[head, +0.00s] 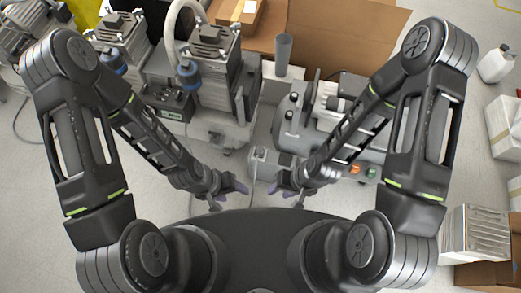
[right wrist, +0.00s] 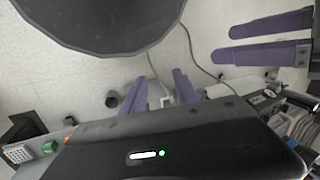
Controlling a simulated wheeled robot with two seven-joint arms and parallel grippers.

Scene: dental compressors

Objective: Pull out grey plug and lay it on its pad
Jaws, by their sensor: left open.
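I cannot clearly make out the grey plug or its pad in either view. A thin cable (right wrist: 152,66) runs down towards my right gripper (right wrist: 160,75), and a small pale part, possibly a plug, shows between its fingers. That gripper's purple fingers stand apart; it shows in the head view (head: 284,192) beside a grey box (head: 262,164) at the front of the compressor. My left gripper (head: 240,188) is left of the box, its fingers apart and empty in the right wrist view (right wrist: 232,44). My right gripper's housing hides part of the area below the fingers.
A compressor (head: 345,140) with orange and green parts on its front stands right of the box. Another compressor unit (head: 215,75) is at the back left. A grey cup-like cylinder (head: 283,52) stands behind. Pale floor (head: 150,180) is open at the left.

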